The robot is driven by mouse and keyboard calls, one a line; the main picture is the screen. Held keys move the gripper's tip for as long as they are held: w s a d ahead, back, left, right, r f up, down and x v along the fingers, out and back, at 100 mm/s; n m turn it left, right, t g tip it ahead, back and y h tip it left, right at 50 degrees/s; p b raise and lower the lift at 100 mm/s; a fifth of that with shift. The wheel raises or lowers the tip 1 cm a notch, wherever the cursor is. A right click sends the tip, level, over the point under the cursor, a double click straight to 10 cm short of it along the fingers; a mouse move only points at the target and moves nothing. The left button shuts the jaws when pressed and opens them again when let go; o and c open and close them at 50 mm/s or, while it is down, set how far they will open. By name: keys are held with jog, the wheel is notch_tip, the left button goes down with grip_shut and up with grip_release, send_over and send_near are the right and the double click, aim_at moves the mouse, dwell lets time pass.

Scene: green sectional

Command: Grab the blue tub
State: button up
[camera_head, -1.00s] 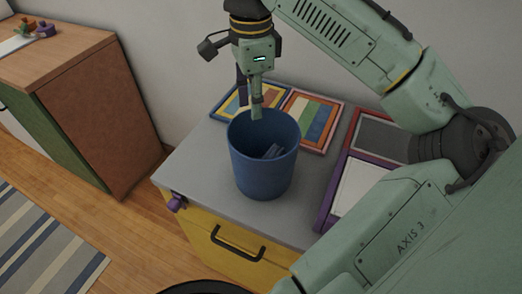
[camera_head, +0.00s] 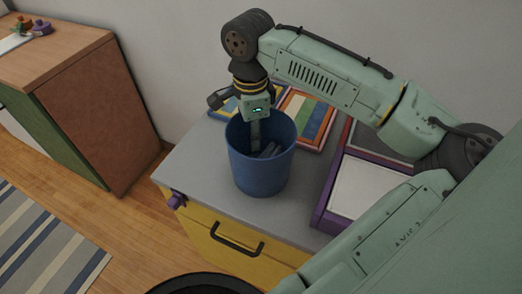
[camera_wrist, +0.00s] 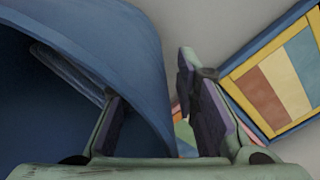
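The blue tub (camera_head: 262,178) stands upright on the grey top of a low cabinet in the head view, with bluish-grey items (camera_head: 268,150) inside. My gripper (camera_head: 254,136) points down at the tub's back rim. One finger shows inside the tub; the other is hidden in that view. In the wrist view, the tub's wall (camera_wrist: 135,65) passes between the fingers of my gripper (camera_wrist: 158,112). The left finger is on the inside and the right finger is outside, with a visible gap to the wall. The gripper is open.
Striped colored panels (camera_head: 307,116) lie behind the tub. A purple-edged tray (camera_head: 362,190) lies to its right. The grey cabinet top (camera_head: 205,165) is clear at the left. A wooden cabinet (camera_head: 90,110) stands farther left.

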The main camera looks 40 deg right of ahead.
jog(key=shift+c, duration=0.5)
grip_shut()
